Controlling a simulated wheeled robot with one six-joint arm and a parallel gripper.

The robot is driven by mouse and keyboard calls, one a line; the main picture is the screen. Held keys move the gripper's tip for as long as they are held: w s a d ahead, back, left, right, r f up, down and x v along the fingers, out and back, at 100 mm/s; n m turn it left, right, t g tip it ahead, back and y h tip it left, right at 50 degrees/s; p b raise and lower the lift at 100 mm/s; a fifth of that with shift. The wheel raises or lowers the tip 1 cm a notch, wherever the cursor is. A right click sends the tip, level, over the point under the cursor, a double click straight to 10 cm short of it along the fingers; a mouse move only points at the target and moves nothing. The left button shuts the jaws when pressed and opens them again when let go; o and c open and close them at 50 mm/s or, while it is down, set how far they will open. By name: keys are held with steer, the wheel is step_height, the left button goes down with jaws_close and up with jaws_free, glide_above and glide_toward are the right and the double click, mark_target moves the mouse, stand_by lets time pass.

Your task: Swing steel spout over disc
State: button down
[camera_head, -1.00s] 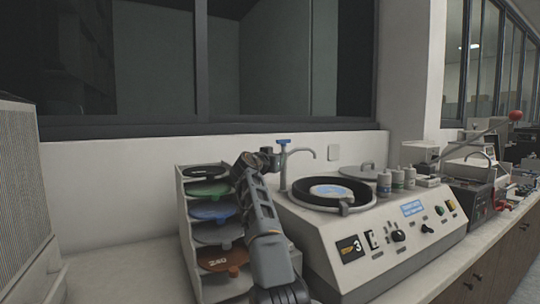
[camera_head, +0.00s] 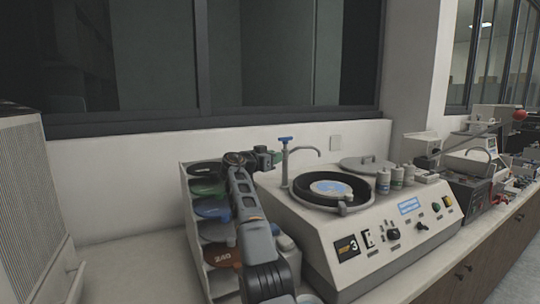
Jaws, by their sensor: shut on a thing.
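The steel spout (camera_head: 304,150) is a thin bent pipe on an upright post with a blue handle on top, at the back left of the beige press. Its free end points right, above the back of the round black bowl, short of the disc's middle. The disc (camera_head: 331,188) is pale with a blue print and lies in the middle of the black bowl. My gripper (camera_head: 277,157) is at the left side of the spout's post, just below the blue handle, and is shut on the spout. Its fingertips are small and dark here, so the exact contact is hard to see.
A rack (camera_head: 203,262) of coloured discs stands close beside my arm on the left. The press (camera_head: 372,237) has knobs and buttons on its sloped front.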

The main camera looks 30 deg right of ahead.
steer(key=shift+r, duration=0.15)
steer(key=c, duration=1.1)
jaws_free()
steer(key=shift+s+d, duration=0.1)
steer(key=shift+c, duration=0.2)
steer(key=shift+o, duration=1)
steer(key=shift+r+p, duration=0.4)
steer(key=shift+p, duration=0.05)
step_height(320, 180, up, 3)
steer(key=p, duration=0.2)
steer(key=shift+f+p, duration=0.2)
steer(key=shift+p, duration=0.1)
steer(key=s+a+r+b, duration=0.5)
steer(key=s+r, duration=0.4)
steer(key=s, duration=0.3)
steer(key=shift+s+a+r+b, duration=0.2)
steer(key=shift+s+b, duration=0.2)
steer(key=shift+b, duration=0.45)
